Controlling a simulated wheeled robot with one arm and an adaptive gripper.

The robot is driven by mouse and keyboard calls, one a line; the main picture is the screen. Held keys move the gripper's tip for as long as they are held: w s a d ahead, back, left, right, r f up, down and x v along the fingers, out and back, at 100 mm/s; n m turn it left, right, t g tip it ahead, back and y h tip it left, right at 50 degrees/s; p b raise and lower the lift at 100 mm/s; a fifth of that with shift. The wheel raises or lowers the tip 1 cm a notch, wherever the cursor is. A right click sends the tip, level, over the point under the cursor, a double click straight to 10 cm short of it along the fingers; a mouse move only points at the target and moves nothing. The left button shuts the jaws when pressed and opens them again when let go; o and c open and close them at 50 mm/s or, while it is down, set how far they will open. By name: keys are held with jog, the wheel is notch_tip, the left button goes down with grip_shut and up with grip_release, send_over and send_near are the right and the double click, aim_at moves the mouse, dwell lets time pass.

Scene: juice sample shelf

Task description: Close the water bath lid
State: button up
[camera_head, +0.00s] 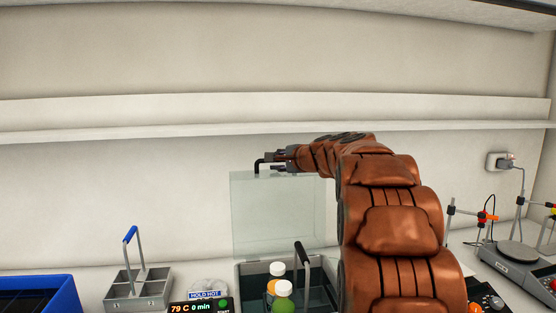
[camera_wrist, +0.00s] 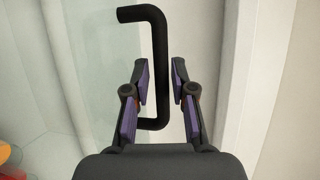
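The water bath (camera_head: 245,270) stands on the counter at the bottom centre of the head view. Its clear lid (camera_head: 260,215) is raised upright behind it. The lid's black bent handle (camera_head: 258,166) is near the lid's top edge; it also shows in the wrist view (camera_wrist: 158,35). My gripper (camera_head: 268,163) is at the handle. In the wrist view, my gripper (camera_wrist: 161,80) has one finger on each side of the handle's long bar, with a narrow gap on both sides. It is open. My arm hides the right part of the bath.
Bottles with white (camera_head: 277,268) and green (camera_head: 283,306) parts and a dark upright handle (camera_head: 302,256) are in the bath. A grey caddy (camera_head: 137,285) and blue bin (camera_head: 65,290) stand left. A shelf (camera_head: 180,130) runs above; a scale (camera_head: 520,262) is right.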

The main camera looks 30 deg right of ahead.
jog(key=shift+w, duration=0.1)
grip_shut()
dwell(0.6)
